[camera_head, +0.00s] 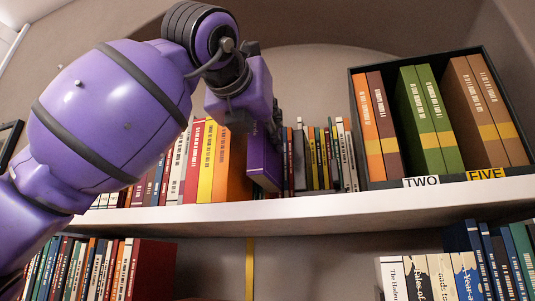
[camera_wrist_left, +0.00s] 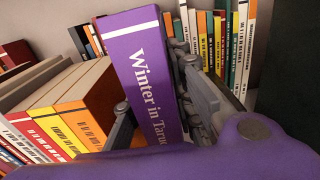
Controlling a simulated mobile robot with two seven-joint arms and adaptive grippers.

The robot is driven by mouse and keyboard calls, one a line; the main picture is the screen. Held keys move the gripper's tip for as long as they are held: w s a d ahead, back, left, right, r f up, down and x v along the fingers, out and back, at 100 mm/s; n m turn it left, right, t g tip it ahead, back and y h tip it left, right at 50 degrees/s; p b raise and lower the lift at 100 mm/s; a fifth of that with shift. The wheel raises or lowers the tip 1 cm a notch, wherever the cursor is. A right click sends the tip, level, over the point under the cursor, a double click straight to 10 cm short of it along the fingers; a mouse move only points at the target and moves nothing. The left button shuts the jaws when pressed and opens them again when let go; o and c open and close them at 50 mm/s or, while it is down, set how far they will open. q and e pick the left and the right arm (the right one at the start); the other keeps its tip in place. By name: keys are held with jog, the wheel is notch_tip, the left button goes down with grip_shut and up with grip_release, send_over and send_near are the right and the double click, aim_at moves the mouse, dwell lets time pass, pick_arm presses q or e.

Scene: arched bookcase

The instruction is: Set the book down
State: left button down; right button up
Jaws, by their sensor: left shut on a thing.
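A purple book (camera_wrist_left: 150,70), its spine lettered "Winter in Taruc…" with the end cut off, stands upright between the fingers of my left gripper (camera_wrist_left: 162,110) in the left wrist view. The gripper is shut on it, one finger on each side. In the head view the book (camera_head: 262,160) is at the upper shelf (camera_head: 330,207), just right of a thick orange book (camera_head: 232,168). My left gripper (camera_head: 272,125) comes over it from above. I cannot tell whether its bottom edge touches the shelf. My right gripper is not in view.
Several books (camera_head: 325,155) stand right of the purple book. Farther right is a dark box (camera_head: 358,130) with orange, brown and green books, labelled TWO (camera_head: 421,182) and FIVE (camera_head: 486,174). Several red, white and yellow books (camera_head: 205,165) stand left. A lower shelf holds more books (camera_head: 100,265).

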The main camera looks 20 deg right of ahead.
aim_at(256, 138)
pick_arm(q)
jog(key=f, duration=0.3)
jog(key=shift+w+d+f, duration=0.3)
jog(key=shift+w+d, duration=0.05)
jog(key=shift+w+f, duration=0.15)
jog(key=shift+f, duration=0.2)
jog(key=shift+a, duration=0.1)
jog(key=shift+s, duration=0.2)
jog(key=c, duration=1.5)
grip_release()
jog(key=shift+w+f, duration=0.15)
jog(key=shift+f, duration=0.05)
jog(key=shift+c, duration=0.2)
jog(key=shift+r, duration=0.2)
jog(key=v, duration=1.2)
